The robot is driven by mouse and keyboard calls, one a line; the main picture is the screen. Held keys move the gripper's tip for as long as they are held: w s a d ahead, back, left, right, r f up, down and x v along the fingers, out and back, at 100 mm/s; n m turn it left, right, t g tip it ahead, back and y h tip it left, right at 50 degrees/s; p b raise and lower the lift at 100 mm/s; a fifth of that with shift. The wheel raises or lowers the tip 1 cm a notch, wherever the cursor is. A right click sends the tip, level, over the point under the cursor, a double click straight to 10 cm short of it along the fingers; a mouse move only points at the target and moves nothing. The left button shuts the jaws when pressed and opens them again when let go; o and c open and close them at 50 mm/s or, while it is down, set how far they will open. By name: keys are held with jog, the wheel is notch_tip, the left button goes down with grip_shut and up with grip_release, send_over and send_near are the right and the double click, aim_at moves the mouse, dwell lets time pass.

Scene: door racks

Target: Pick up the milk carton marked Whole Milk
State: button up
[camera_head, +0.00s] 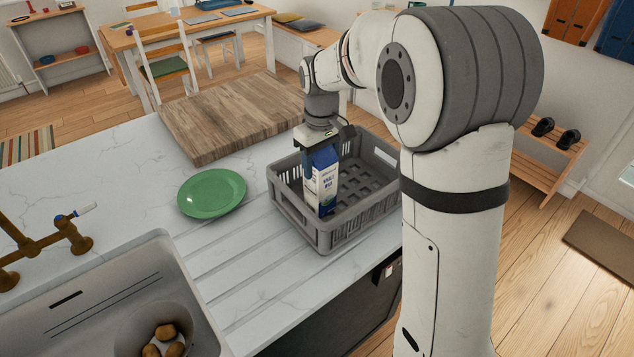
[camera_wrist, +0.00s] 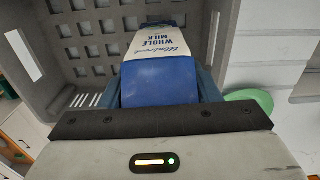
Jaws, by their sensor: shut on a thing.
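The milk carton (camera_head: 321,182) is white and blue and stands upright inside the grey crate (camera_head: 320,236), near its front left side. The wrist view shows the same carton (camera_wrist: 160,62) with the words "Whole Milk" on it, upside down in the picture. My gripper (camera_head: 318,150) comes from above and is shut on the top of the carton. In the wrist view my gripper (camera_wrist: 160,98) has a finger on each side of the blue top. I cannot tell whether the carton's base touches the crate floor.
The crate is otherwise empty and stands on the white counter's ribbed drainer. A green plate (camera_head: 212,192) lies left of it and a wooden board (camera_head: 232,112) behind. The sink (camera_head: 90,300) with a bowl of potatoes (camera_head: 164,338) is at the front left.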

grip_shut()
jog(key=shift+r, duration=0.15)
